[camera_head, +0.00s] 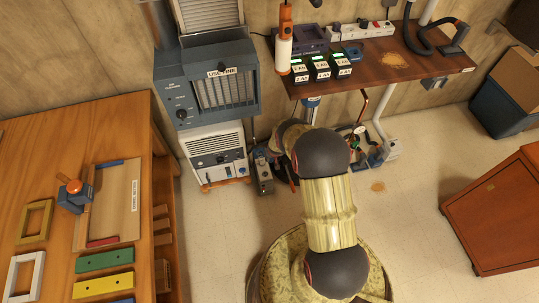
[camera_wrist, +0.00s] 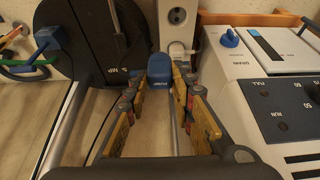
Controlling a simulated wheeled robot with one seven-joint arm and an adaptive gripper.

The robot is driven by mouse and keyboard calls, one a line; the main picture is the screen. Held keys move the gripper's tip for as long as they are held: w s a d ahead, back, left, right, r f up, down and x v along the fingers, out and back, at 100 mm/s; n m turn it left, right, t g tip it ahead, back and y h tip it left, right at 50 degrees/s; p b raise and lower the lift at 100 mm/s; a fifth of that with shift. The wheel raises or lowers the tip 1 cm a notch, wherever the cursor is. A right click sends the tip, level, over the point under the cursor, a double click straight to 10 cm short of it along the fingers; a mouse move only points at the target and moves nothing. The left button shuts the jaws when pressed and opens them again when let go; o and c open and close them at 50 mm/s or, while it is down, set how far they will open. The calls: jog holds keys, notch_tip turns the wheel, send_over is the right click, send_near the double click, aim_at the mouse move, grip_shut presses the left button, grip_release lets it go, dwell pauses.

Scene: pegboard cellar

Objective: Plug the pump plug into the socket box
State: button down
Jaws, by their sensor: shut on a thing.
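In the wrist view, my gripper (camera_wrist: 163,85) is shut on a blue plug (camera_wrist: 160,68), with one yellow-and-dark finger on each side of it. The plug carries small lettering that I cannot read for sure. Straight ahead is a white socket box (camera_wrist: 177,14) with a round dark outlet facing me. The plug overlaps the lower part of the box in this view. I cannot tell whether the two touch or a gap stays between them. In the head view, my arm hides the plug and most of the gripper.
In the wrist view, a white unit with a dark control panel (camera_wrist: 285,98) stands close on the right, and a black round lid (camera_wrist: 98,40) on the left. The head view shows a wall shelf (camera_head: 400,62) above and a wooden workbench (camera_head: 50,150) at left.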

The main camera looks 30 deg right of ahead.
jog(key=shift+s, duration=0.1)
dwell(0.4)
jog(key=a+f+b, duration=0.4)
jog(key=f, duration=0.1)
jog(key=shift+s, duration=0.2)
dwell(0.6)
jog(key=shift+a+f, duration=0.1)
jog(key=shift+f, duration=0.05)
notch_tip(320, 180, down, 3)
jog(key=b, duration=0.3)
dwell(0.4)
jog(key=shift+b, duration=0.55)
dwell(1.7)
jog(key=shift+f+b, duration=0.4)
jog(key=shift+b, duration=0.2)
dwell(0.7)
jog(key=shift+f, duration=0.7)
dwell(0.9)
